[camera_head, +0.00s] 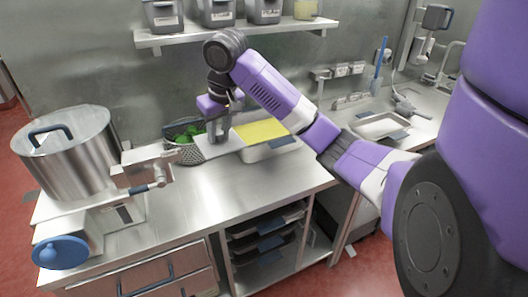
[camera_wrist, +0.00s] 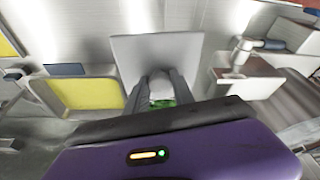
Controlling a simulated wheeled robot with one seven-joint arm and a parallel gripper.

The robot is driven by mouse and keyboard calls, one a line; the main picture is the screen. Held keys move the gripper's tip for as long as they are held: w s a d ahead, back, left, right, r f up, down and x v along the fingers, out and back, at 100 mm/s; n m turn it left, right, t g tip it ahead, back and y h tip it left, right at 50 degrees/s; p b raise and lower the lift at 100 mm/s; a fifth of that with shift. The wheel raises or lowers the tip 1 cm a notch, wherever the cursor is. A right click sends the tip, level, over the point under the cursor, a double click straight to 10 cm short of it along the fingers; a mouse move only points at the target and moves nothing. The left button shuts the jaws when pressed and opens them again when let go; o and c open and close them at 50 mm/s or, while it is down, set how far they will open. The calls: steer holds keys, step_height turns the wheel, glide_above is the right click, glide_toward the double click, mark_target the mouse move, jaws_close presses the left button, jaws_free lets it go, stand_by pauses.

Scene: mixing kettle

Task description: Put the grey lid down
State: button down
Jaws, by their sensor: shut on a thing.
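The grey lid (camera_head: 212,149) is a thin flat rectangular plate. My gripper (camera_head: 218,138) is shut on it and holds it over the worktop, between a colander of green pieces (camera_head: 186,153) and a pan with yellow contents (camera_head: 262,132). In the wrist view, the lid (camera_wrist: 157,52) lies just beyond my fingertips (camera_wrist: 160,82), and a bit of green shows between the fingers. The yellow pan (camera_wrist: 92,93) is to the left there. I cannot tell whether the lid touches the pan or the colander.
A large steel kettle (camera_head: 70,150) with a blue-handled lid stands at the left, with a metal fitting (camera_head: 143,171) reaching toward the middle. The front middle of the steel worktop (camera_head: 215,190) is clear. A shelf (camera_head: 235,31) with containers hangs behind. A sink area (camera_head: 380,125) is at the right.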

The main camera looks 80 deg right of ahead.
mark_target(231, 140)
steer(key=shift+m, duration=0.5)
steer(key=s+f, duration=0.1)
steer(key=s+d+f, duration=0.1)
steer(key=f, duration=0.1)
steer(key=shift+s+d+f, duration=0.25)
steer(key=shift+s+d, duration=0.1)
steer(key=shift+s, duration=0.05)
steer(key=shift+f+b, duration=0.7)
steer(key=shift+f, duration=8.85)
steer(key=shift+f, duration=0.1)
steer(key=shift+f, duration=0.1)
steer(key=c, duration=1.1)
jaws_free()
